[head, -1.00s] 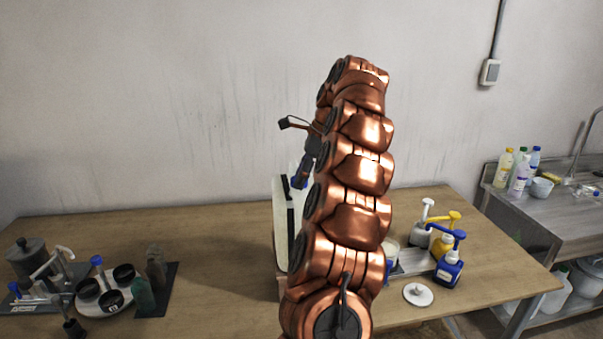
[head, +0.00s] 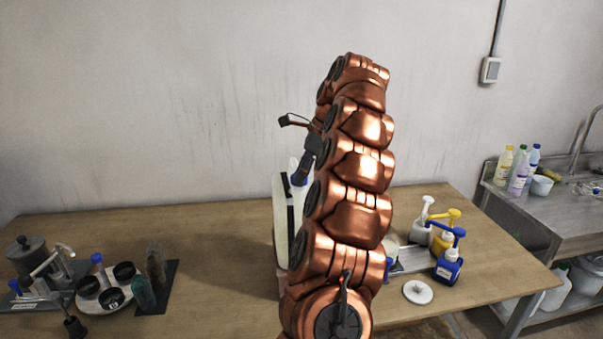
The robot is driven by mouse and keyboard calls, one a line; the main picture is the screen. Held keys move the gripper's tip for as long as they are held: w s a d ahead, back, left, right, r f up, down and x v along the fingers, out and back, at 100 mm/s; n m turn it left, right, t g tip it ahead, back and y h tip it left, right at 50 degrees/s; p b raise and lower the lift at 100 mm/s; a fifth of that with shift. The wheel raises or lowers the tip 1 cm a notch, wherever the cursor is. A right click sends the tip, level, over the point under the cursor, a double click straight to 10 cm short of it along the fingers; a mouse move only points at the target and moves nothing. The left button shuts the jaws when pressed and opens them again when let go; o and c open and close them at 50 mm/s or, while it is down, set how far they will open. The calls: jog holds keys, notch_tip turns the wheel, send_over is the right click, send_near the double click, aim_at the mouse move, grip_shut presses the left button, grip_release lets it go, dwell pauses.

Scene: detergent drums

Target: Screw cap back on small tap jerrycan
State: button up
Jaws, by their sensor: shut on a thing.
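A white container (head: 281,215) with a dark strip stands on the table just left of my arm, and it looks like the jerrycan. My arm hides its right side. My gripper (head: 302,174) is above its top, tilted downward. It is shut on a small blue cap (head: 299,181), which is only partly visible. I cannot tell whether the cap touches the container's neck, as that spot is hidden.
Pump bottles, including a blue one (head: 448,266), and a white disc (head: 418,292) are on the right of the table. A round tray with dark cups (head: 125,271) is at left. The wooden table (head: 215,270) is clear between tray and container.

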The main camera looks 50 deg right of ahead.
jog(key=shift+f, duration=0.1)
jog(key=shift+a+f+m+h+b, duration=0.1)
jog(key=shift+m+h+b, duration=0.3)
jog(key=shift+m+b, duration=0.75)
jog(key=shift+m+t+h+b, duration=0.5)
jog(key=shift+m+b, duration=0.5)
jog(key=shift+m, duration=0.65)
jog(key=shift+a+m+b, duration=0.1)
jog(key=shift+m+b, duration=0.3)
jog(key=shift+b, duration=0.05)
jog(key=shift+f+m+h+b, duration=0.1)
jog(key=shift+m+h+b, duration=0.2)
jog(key=shift+h+b, duration=0.1)
jog(key=shift+a+m+h+b, duration=0.1)
jog(key=shift+m+h+b, duration=0.5)
jog(key=shift+m+b, duration=0.95)
jog(key=o, duration=1.3)
jog(key=shift+r+p, duration=0.2)
jog(key=shift+p, duration=0.1)
